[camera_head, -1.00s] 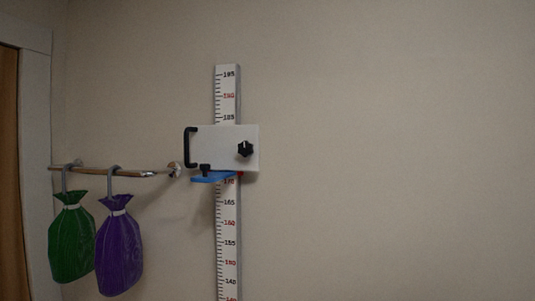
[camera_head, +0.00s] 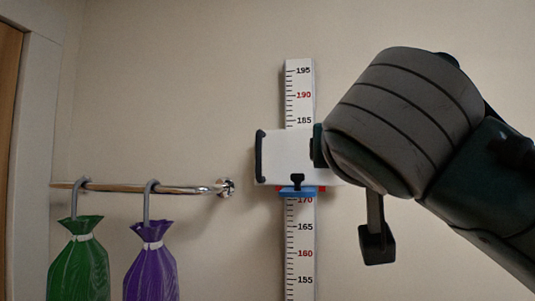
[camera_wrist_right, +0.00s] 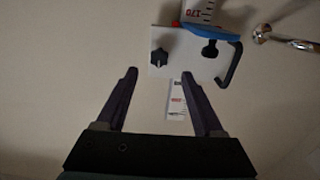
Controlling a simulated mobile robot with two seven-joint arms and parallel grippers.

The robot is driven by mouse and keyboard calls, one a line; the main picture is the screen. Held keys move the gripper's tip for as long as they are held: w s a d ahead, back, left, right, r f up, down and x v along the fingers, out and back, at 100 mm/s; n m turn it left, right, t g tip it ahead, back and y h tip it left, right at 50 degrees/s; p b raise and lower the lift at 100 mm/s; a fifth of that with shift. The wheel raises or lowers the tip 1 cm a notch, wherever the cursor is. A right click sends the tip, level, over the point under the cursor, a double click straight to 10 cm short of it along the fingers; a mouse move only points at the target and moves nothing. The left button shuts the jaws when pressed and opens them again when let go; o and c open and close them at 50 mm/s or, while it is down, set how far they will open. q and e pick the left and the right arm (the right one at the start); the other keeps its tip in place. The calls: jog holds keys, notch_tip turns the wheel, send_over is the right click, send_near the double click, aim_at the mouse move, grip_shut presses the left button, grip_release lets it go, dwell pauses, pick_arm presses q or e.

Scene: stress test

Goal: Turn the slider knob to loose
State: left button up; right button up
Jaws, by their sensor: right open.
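The slider is a white plate (camera_head: 283,150) on the upright ruler (camera_head: 299,228), with a black handle (camera_head: 261,157) at its left side. Its black star-shaped knob (camera_wrist_right: 159,57) shows in the right wrist view, where the scene appears upside down. In the head view my right arm hides this knob. My right gripper (camera_wrist_right: 160,75) is open and empty, its two fingertips pointing towards the plate with the knob roughly between their lines. I cannot tell how far the tips are from it. My left gripper is not in view.
A blue piece (camera_head: 297,194) with a small black knob (camera_head: 297,181) sits at the plate's lower edge. To the left, a metal rail (camera_head: 190,189) carries a green bag (camera_head: 78,265) and a purple bag (camera_head: 152,265) on hooks. A door frame stands at far left.

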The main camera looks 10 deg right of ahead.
jog(key=p+x, duration=0.5)
jog(key=x, duration=0.3)
jog(key=shift+c, duration=1.4)
grip_shut()
